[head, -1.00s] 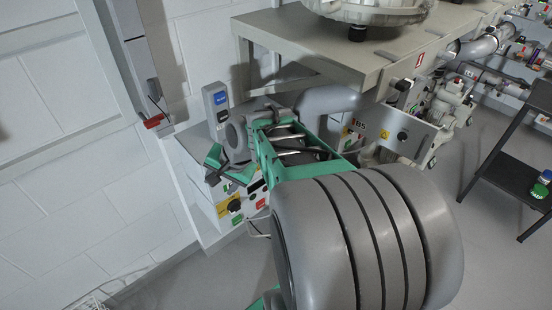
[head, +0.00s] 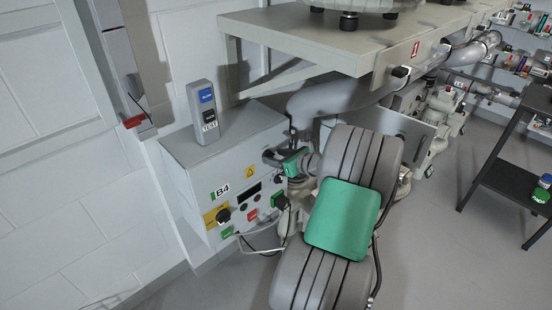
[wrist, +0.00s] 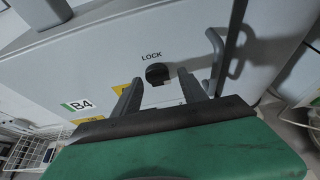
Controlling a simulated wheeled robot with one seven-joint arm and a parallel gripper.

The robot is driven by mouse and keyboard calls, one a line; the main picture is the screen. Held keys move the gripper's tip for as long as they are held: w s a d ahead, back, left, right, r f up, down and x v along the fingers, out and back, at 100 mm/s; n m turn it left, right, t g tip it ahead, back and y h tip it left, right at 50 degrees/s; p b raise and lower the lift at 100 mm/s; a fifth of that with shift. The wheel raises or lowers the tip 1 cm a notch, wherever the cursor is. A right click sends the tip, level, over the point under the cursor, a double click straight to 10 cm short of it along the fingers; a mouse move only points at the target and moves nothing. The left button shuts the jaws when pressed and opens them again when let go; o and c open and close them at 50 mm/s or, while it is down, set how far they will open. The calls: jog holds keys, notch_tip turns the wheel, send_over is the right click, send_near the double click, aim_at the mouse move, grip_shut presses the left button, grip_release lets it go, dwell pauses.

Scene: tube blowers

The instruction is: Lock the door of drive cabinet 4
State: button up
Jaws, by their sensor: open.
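Drive cabinet B4 (head: 232,160) is a grey box at the wall, its label (head: 221,191) on the front. In the wrist view its face (wrist: 110,60) carries the word LOCK above a small black knob (wrist: 157,74). A grey bar handle (wrist: 216,58) stands right of the knob. My gripper (wrist: 159,80) is open and empty, its two dark fingers pointing at the face on either side of the knob. I cannot tell whether they touch it. In the head view my arm hides part of the cabinet's right side, and the knob cannot be made out.
A grey bench (head: 370,38) with a large pipe (head: 335,98) below it overhangs the right side. A grey control box (head: 204,110) stands on the cabinet top. A black cart (head: 510,180) stands at far right. A white wire basket (wrist: 35,150) shows at lower left.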

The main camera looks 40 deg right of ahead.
jog(key=shift+w, duration=0.2)
jog(key=shift+s, duration=0.1)
grip_shut()
dwell(0.5)
